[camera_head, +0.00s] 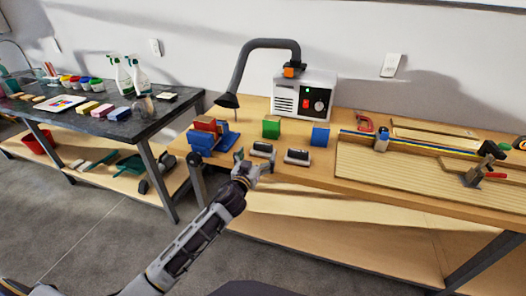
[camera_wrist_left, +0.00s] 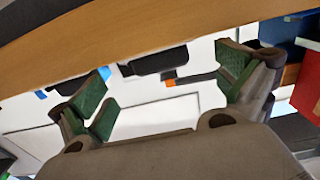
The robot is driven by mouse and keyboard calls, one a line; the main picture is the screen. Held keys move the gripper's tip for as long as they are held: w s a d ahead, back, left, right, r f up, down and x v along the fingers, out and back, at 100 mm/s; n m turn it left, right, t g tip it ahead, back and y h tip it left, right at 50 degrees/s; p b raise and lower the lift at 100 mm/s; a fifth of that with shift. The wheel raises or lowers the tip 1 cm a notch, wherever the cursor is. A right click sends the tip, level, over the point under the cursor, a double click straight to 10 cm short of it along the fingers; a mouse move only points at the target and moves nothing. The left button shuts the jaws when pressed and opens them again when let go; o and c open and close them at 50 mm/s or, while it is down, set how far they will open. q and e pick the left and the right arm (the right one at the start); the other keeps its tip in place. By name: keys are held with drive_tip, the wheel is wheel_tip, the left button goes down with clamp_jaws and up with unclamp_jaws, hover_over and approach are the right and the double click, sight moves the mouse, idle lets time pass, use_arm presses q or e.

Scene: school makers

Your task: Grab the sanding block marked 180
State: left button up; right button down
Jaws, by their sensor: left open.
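Two dark-topped blocks with pale lower parts, which look like sanding blocks, lie near the workbench's front edge. The left block (camera_head: 263,150) and the right block (camera_head: 297,156) are side by side with a gap. Their markings are too small to read, so I cannot tell which is 180. My left gripper (camera_head: 253,168) is open and empty, just in front of the left block at the bench edge. In the left wrist view the green-padded fingers (camera_wrist_left: 165,90) are spread apart, with two dark shapes beyond them. My right gripper is not in view.
A blue and red vise-like object (camera_head: 203,139) stands left of the blocks. A green block (camera_head: 271,128) and a blue block (camera_head: 320,136) stand behind them. A white machine (camera_head: 303,97) with a black hose (camera_head: 243,72) is at the back. Slatted wood (camera_head: 400,175) lies right.

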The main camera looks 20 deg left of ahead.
sight(262, 148)
use_arm(q)
drive_tip(key=shift+w, duration=0.25)
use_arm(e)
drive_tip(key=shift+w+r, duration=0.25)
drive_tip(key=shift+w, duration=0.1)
use_arm(q)
drive_tip(key=shift+w, duration=0.2)
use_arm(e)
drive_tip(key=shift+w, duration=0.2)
use_arm(q)
drive_tip(key=shift+w+d+r, duration=0.1)
drive_tip(key=shift+w, duration=0.9)
drive_tip(key=shift+w+b, duration=0.3)
drive_tip(key=shift+w, duration=1.05)
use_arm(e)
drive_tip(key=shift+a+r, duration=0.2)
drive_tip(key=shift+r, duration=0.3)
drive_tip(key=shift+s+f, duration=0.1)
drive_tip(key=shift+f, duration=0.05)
